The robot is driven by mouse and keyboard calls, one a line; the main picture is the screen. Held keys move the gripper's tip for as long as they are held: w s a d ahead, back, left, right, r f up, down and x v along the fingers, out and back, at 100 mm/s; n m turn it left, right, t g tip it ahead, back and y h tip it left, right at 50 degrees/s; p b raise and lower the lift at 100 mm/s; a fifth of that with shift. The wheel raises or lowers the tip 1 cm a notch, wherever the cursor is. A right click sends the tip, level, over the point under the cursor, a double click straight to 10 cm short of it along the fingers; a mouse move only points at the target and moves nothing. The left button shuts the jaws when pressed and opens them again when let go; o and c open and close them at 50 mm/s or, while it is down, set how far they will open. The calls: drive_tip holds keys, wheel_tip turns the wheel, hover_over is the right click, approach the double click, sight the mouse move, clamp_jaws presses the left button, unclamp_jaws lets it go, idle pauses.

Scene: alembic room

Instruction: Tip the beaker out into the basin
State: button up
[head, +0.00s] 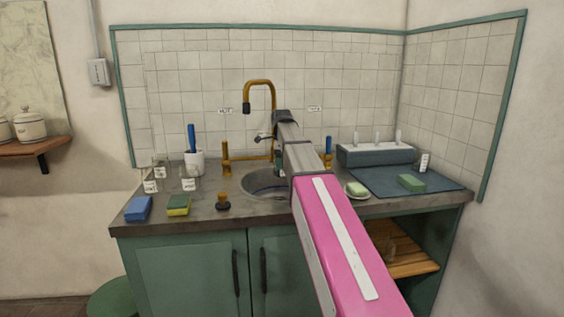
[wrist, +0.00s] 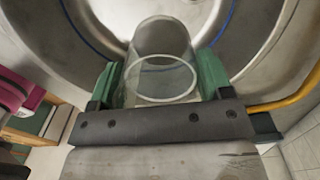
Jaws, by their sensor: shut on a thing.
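The clear glass beaker (wrist: 162,42) is between the green-padded fingers of my gripper (wrist: 158,82), which is shut on it. One round end of the beaker shows as a pale ring in the wrist view. I see no contents in it, and I cannot tell how far it is tilted. The grey metal basin (wrist: 265,45) fills the background behind the beaker. In the head view the basin (head: 256,184) is set in the counter, partly covered by my arm. My gripper (head: 278,163) is mostly hidden there, and the beaker cannot be made out.
The brass tap (head: 259,84) arches behind the basin. Labelled glass beakers (head: 189,178), a white cup (head: 194,163), a blue sponge (head: 138,208) and a yellow-green sponge (head: 178,205) stand left. A soap dish (head: 357,190) and dark mat (head: 385,180) lie right.

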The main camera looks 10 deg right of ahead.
idle(0.3)
drive_tip(key=shift+s+f+t, duration=0.1)
drive_tip(key=shift+t, duration=1.3)
drive_tip(key=shift+w+t, duration=0.3)
drive_tip(key=shift+t, duration=0.1)
drive_tip(key=shift+w+r+t, duration=0.1)
drive_tip(key=shift+r+t, duration=0.1)
drive_tip(key=shift+t, duration=0.9)
drive_tip(key=shift+w+r+t, duration=0.2)
drive_tip(key=shift+w+t, duration=0.1)
drive_tip(key=shift+t, duration=0.3)
